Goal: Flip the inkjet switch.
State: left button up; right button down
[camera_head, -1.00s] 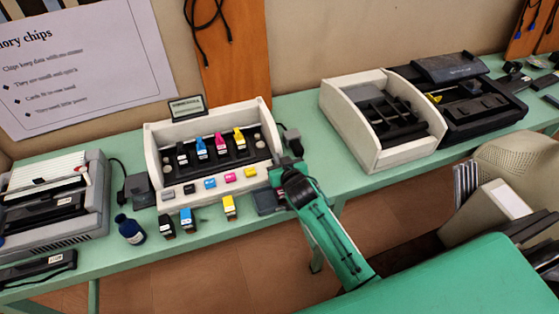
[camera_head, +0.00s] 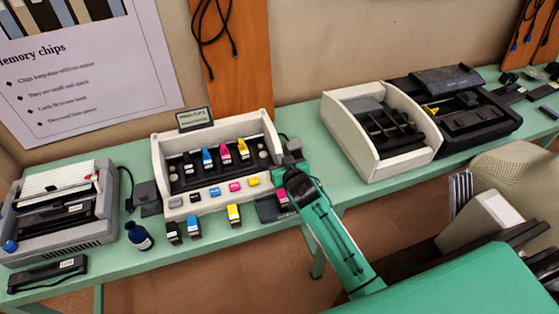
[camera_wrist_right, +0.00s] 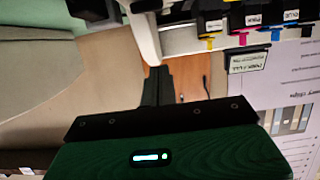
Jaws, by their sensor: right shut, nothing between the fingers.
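The inkjet printer (camera_head: 167,160) is a white open-topped unit on the green bench, with black, blue, magenta and yellow cartridges (camera_head: 226,156) in its dark bay. A small display (camera_head: 194,118) stands on its back edge. My right gripper (camera_head: 283,168) is at the printer's right side, close to a small grey block (camera_head: 293,146). In the right wrist view its dark fingers (camera_wrist_right: 158,86) are together with nothing between them; the cartridges show upside down at the top. I cannot make out the switch or whether the fingers touch anything. My left gripper is not in view.
Loose cartridges (camera_head: 234,214) and a blue bottle (camera_head: 139,236) stand before the printer. A dark pad (camera_head: 268,209) lies by its front right corner.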

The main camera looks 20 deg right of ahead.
jog(key=b+v, duration=0.1)
jog(key=v, duration=0.7)
jog(key=shift+s+r+b, duration=0.15)
jog(key=shift+s+b, duration=0.05)
jog(key=shift+b, duration=0.1)
